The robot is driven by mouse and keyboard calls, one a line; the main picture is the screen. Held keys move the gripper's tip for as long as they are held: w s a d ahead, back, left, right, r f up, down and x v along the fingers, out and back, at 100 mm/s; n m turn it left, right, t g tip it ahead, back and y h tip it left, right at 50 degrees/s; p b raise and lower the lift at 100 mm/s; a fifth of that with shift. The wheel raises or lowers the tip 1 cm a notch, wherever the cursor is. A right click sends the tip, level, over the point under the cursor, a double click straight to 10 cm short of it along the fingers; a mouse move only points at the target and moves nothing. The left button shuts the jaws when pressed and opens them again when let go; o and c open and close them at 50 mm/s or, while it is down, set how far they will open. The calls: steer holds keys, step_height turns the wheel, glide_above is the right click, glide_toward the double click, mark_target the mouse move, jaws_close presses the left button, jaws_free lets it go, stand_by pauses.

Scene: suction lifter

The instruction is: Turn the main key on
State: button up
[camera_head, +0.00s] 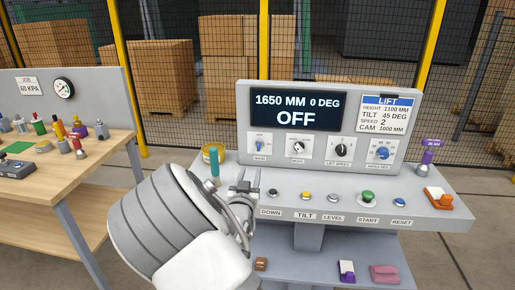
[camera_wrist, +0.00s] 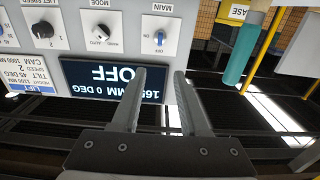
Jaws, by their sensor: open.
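The main key (camera_head: 259,145) is a small blue switch on a white plate at the left of the console's upright panel. It also shows in the wrist view (camera_wrist: 160,38), above the fingertips, with the label MAIN upside down beside it. The display (camera_head: 297,109) reads OFF, with 1650 MM and 0 DEG. My gripper (camera_head: 246,181) is open and empty, below and in front of the main key in the head view. In the wrist view its fingers (camera_wrist: 161,74) are spread, apart from the key, with the display partly behind them.
The mode knob (camera_head: 298,147), lift speed knob (camera_head: 342,150) and a blue knob (camera_head: 383,153) sit right of the key. A teal-handled tool (camera_head: 214,163) stands left of my gripper. Buttons line the console shelf (camera_head: 402,207). A wooden workbench (camera_head: 60,190) stands at left.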

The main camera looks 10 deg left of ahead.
mark_target(258, 146)
steer(key=w, duration=1.6)
steer(key=shift+w+d+p, duration=0.25)
steer(key=shift+d+p, duration=0.1)
steer(key=shift+c, duration=0.3)
jaws_close()
